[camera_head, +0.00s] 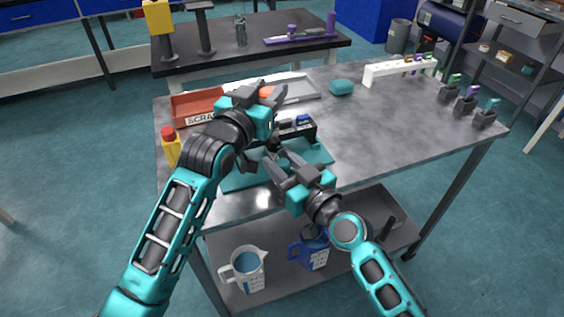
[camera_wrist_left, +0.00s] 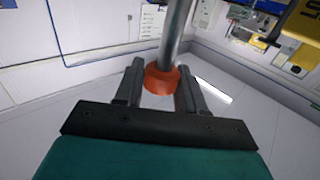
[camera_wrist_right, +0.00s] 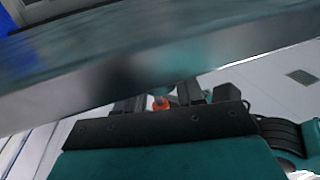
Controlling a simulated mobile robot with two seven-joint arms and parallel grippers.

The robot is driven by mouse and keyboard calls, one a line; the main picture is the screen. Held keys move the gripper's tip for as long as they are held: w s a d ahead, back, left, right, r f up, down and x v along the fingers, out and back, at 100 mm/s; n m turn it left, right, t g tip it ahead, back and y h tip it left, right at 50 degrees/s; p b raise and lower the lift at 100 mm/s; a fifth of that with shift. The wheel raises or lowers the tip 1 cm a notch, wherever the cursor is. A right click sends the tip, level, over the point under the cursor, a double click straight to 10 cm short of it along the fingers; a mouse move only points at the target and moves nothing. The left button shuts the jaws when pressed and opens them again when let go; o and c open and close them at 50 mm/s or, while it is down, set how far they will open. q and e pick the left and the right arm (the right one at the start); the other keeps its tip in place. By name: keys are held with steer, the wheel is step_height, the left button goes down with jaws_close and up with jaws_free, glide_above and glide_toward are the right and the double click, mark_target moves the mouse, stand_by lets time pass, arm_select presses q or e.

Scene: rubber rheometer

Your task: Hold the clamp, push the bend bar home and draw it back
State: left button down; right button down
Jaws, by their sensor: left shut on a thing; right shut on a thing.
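My left gripper (camera_head: 268,93) is above the table, its fingers on either side of a small orange piece (camera_head: 266,91). In the left wrist view this piece is an orange collar (camera_wrist_left: 161,79) on a grey rod (camera_wrist_left: 175,35), between the fingers (camera_wrist_left: 160,88). My right gripper (camera_head: 272,163) is lower, over the front edge of a teal mat (camera_head: 318,153). In the right wrist view a small orange-red piece (camera_wrist_right: 160,103) sits between its fingers (camera_wrist_right: 160,104). Which held piece is the clamp and which the bend bar I cannot tell; my arms hide most of both.
A dark block with a blue part (camera_head: 303,122) stands just right of the grippers. The table's right half (camera_head: 400,125) is mostly clear.

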arm_select(q)
steer(key=shift+f, duration=0.1)
arm_select(e)
steer(key=v, duration=0.4)
steer(key=shift+s+a+f, duration=0.1)
steer(key=shift+s+a, duration=0.1)
steer(key=shift+a, duration=0.2)
arm_select(q)
steer(key=shift+w+a+f, duration=0.15)
arm_select(e)
steer(key=shift+s+f, duration=0.1)
steer(key=shift+s, duration=0.1)
steer(key=c, duration=1.1)
jaws_free()
arm_select(q)
steer(key=shift+s, duration=0.2)
arm_select(e)
steer(key=o, duration=0.3)
steer(key=shift+s, duration=0.15)
arm_select(q)
steer(key=shift+r, duration=0.2)
arm_select(e)
steer(key=v, duration=1.2)
